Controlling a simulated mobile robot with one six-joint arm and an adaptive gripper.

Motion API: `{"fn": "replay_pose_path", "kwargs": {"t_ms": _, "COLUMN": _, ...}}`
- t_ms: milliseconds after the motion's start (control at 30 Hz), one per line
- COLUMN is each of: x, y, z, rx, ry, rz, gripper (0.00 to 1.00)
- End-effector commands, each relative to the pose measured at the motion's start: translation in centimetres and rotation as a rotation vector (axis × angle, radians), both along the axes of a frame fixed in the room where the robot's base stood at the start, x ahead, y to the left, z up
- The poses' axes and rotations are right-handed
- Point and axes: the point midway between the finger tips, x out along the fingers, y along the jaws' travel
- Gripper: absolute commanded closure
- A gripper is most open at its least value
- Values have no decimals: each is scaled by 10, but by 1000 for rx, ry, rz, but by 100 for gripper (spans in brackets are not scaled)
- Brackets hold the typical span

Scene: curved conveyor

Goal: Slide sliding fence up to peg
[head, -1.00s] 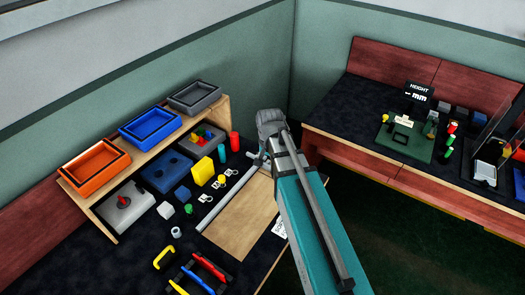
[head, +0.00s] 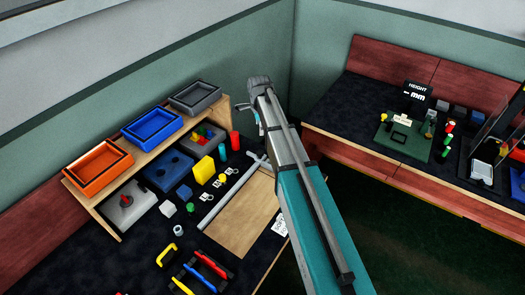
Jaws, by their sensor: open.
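The sliding fence looks to be the long light-grey bar (head: 228,198) lying at a slant along the left edge of a light wooden board (head: 240,222) on the near bench. Its far end has a short crosspiece near the red cylinder. I cannot make out the peg for sure. My gripper (head: 249,114) is open and empty. It shows above and beyond the fence's far end in the picture, apart from it.
Orange, blue and grey trays (head: 196,96) stand on the shelf behind. Coloured handles (head: 205,270) lie in front. Another bench stands at right.

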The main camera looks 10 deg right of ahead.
Motion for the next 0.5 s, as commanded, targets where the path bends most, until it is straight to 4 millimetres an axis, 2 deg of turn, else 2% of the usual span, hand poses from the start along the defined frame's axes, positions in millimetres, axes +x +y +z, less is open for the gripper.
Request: {"fn": "replay_pose_path", "kwargs": {"t_ms": 500, "x": 0, "y": 0, "z": -4, "rx": 0, "ry": 0, "rz": 1, "gripper": 19}}
